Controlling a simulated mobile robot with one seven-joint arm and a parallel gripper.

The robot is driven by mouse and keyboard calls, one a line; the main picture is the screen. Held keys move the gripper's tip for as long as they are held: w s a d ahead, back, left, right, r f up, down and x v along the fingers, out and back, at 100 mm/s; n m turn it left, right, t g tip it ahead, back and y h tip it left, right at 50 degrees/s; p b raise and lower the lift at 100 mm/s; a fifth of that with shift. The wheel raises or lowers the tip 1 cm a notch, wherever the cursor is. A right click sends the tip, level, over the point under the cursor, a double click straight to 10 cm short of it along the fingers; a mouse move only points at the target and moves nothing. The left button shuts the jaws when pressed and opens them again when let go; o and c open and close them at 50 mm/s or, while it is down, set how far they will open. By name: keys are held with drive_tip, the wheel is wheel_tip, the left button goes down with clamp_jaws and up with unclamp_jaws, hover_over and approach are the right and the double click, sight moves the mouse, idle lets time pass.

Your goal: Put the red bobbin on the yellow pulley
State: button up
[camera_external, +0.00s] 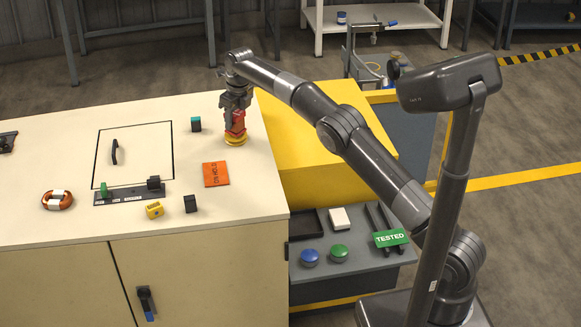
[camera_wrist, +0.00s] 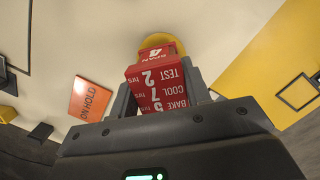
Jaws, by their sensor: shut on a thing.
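The red bobbin (camera_external: 235,122) is in my gripper (camera_external: 236,106), near the right back of the cream bench top. In the wrist view the red bobbin (camera_wrist: 158,77) shows block-like sides with white lettering, between the two fingers. The yellow pulley (camera_external: 236,141) is directly below the bobbin on the bench top. In the wrist view only an edge of the yellow pulley (camera_wrist: 178,45) shows past the bobbin. I cannot tell whether the bobbin rests on the pulley or hangs just above it.
An orange sign (camera_external: 216,174) lies in front of the pulley. A black block with a green top (camera_external: 196,124) stands to the left. A yellow cover (camera_external: 320,125) adjoins the bench on the right. Small blocks and an orange coil (camera_external: 58,200) lie further forward and left.

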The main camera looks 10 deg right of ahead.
sight(237, 113)
drive_tip(key=shift+f, duration=0.1)
drive_tip(key=o, duration=1.2)
drive_tip(key=r, duration=0.7)
drive_tip(key=shift+s+d+r, duration=0.35)
drive_tip(key=shift+s+d, duration=0.05)
